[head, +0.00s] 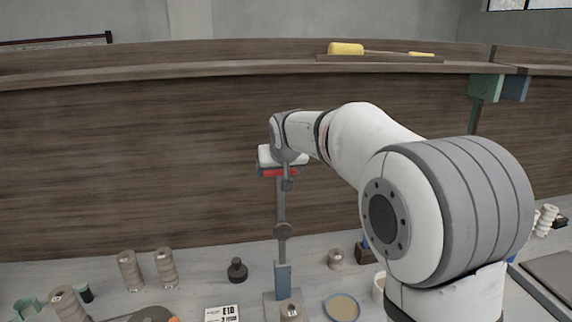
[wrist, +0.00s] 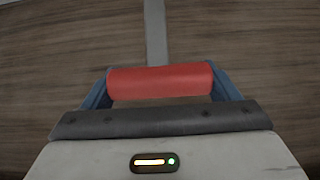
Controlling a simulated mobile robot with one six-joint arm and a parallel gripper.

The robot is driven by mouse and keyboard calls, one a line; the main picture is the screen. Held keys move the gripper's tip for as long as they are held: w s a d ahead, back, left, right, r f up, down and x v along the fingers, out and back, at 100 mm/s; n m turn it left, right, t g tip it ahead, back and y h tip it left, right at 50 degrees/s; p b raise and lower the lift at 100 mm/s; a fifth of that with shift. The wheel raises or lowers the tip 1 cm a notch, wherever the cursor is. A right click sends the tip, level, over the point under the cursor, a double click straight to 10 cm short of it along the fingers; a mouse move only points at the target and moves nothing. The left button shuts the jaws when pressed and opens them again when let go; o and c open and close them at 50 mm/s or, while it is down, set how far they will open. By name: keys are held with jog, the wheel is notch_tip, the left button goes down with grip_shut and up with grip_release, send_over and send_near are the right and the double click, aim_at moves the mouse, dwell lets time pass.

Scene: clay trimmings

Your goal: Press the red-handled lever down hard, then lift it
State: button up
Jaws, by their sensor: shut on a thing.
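The lever's red handle (wrist: 160,80) lies crosswise between the blue fingers of my gripper (wrist: 160,90) in the wrist view. In the head view the red handle (head: 279,173) shows just under my gripper (head: 280,168), which is shut on it. The grey lever arm (head: 281,212) runs down from the handle, close to upright, to a round joint (head: 283,231). Below that stands a blue-grey post (head: 283,279) on the bench. My gripper hides part of the handle.
Ribbed clay pieces (head: 130,270), a dark weight (head: 237,270) and a card marked E1D (head: 222,314) stand left of the post. A round dish (head: 342,307) and a small pot (head: 335,259) are to its right. A wooden panel (head: 130,160) rises behind.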

jog(key=shift+f, duration=0.3)
jog(key=o, duration=1.3)
jog(key=shift+r, duration=0.15)
jog(key=shift+r, duration=0.1)
jog(key=shift+s+r, duration=0.15)
jog(key=b+v, duration=0.2)
jog(key=v, duration=0.5)
jog(key=shift+s, duration=0.1)
